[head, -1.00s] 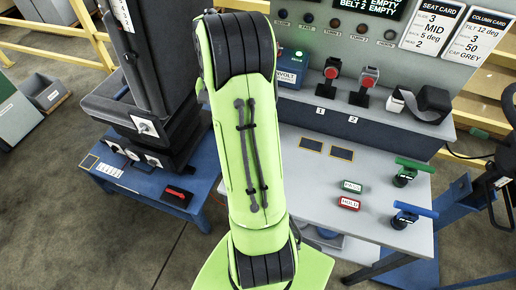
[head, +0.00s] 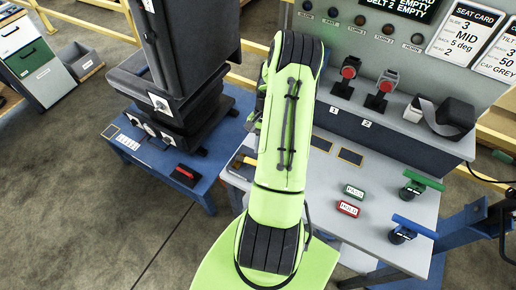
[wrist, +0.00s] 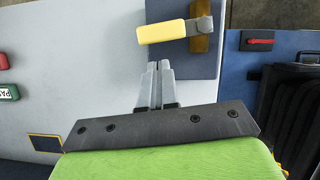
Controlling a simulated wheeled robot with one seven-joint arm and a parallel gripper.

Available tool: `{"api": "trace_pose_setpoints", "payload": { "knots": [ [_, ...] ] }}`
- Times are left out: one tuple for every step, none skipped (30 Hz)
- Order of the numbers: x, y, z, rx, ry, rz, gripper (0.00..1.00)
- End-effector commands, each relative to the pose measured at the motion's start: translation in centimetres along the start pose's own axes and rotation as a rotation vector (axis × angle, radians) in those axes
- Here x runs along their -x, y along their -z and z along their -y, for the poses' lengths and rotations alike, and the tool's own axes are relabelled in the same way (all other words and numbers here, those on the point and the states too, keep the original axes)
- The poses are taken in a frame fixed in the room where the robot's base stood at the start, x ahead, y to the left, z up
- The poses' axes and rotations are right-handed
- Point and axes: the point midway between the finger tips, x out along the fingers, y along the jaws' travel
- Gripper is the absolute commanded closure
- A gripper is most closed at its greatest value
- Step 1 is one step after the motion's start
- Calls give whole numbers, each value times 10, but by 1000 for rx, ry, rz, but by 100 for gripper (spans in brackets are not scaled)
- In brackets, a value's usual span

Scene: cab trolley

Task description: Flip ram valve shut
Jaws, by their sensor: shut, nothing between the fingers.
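A yellow lever (wrist: 162,32) lies sideways in the wrist view, with a grey pivot at its right end over a brass-coloured strip (wrist: 200,42). No label shows on it, so I cannot tell whether it is the ram valve. My gripper (wrist: 159,66) is shut and empty, its fingertips just below the lever in the picture; contact is not clear. In the head view my arm hides the gripper and the yellow lever. Other valves there have a green handle (head: 422,179) and a blue handle (head: 413,226).
A red handle (head: 186,174) sits on the blue table (head: 150,160), also in the wrist view (wrist: 259,41). A seat (head: 180,60) stands there. Green PASS (head: 355,190) and red HOLD (head: 347,208) blocks lie on the grey bench (head: 375,225). Red-topped buttons (head: 350,68) stand behind.

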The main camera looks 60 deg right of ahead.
Motion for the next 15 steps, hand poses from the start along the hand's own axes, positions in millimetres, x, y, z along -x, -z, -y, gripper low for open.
{"api": "trace_pose_setpoints", "payload": {
  "knots": [
    [-2, -7, 0, 0, 0, 3, 100],
    [-3, -9, 0, -1, 0, 2, 100],
    [-4, -12, 0, -1, 0, 1, 100],
    [-4, -13, 0, -1, -1, 1, 100],
    [-5, -14, 0, -2, 0, 1, 100],
    [-5, -15, 0, -2, 0, 0, 100],
    [-5, -15, 0, -2, 0, 0, 100],
    [-5, -15, 0, -2, 0, 0, 100],
    [-5, -15, 0, -2, 0, -1, 100],
    [-5, -15, 0, -2, 0, 0, 100],
    [-5, -15, 0, -1, 0, 0, 100],
    [-5, -15, 0, -1, 0, 0, 100],
    [-5, -15, 0, -1, 0, 0, 100],
    [-5, -15, 0, -3, 0, 0, 100],
    [-6, -17, -1, -13, 4, 0, 100]
  ]
}}
